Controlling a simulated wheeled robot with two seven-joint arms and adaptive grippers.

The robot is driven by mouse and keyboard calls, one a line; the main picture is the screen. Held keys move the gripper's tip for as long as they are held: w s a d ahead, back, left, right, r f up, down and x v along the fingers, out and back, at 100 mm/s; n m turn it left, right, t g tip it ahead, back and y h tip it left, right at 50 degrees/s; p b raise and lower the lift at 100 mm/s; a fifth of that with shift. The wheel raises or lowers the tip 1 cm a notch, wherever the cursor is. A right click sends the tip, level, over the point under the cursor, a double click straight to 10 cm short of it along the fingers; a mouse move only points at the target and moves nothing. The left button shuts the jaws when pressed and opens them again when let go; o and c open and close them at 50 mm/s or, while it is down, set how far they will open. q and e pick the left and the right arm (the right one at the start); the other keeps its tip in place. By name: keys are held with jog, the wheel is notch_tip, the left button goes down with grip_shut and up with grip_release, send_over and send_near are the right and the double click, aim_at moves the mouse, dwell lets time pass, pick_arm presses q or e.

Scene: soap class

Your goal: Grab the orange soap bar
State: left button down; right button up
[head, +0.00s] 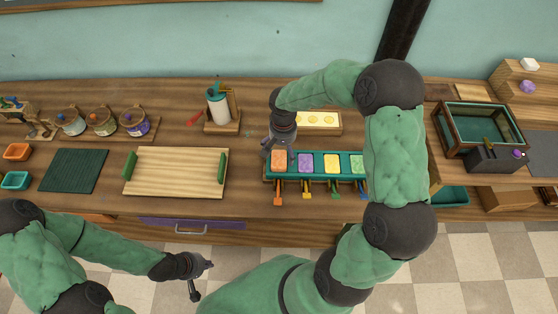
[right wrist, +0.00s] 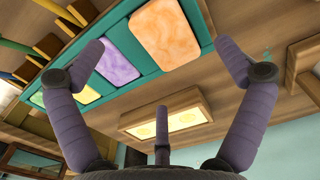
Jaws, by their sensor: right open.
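The orange soap bar (head: 279,161) sits at the left end of the teal tray (head: 268,177), beside purple (head: 305,163), yellow (head: 332,163) and green (head: 357,163) bars. In the right wrist view the orange soap bar (right wrist: 164,34) shows whole between and beyond the fingertips, with the purple bar (right wrist: 117,59) beside it. My right gripper (head: 277,152) is over the left end of the tray. It is open and empty in the right wrist view (right wrist: 161,50). My left gripper (head: 202,279) hangs over the floor in front of the counter; its jaw state is unclear.
Colored scoops (head: 278,197) stick out from the tray's front edge. A wooden mold block (head: 318,122) lies behind the tray. A wooden board with green handles (head: 176,172) lies to the left. A pitcher-like container (head: 217,106) stands behind the board. A glass tank (head: 478,127) stands at right.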

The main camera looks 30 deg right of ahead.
aim_at(282, 159)
notch_tip(282, 159, down, 5)
jog(key=shift+s+a+b, duration=0.1)
jog(key=shift+a+b, duration=0.05)
jog(key=shift+b, duration=0.45)
jog(key=shift+c, duration=0.3)
jog(key=c, duration=1.2)
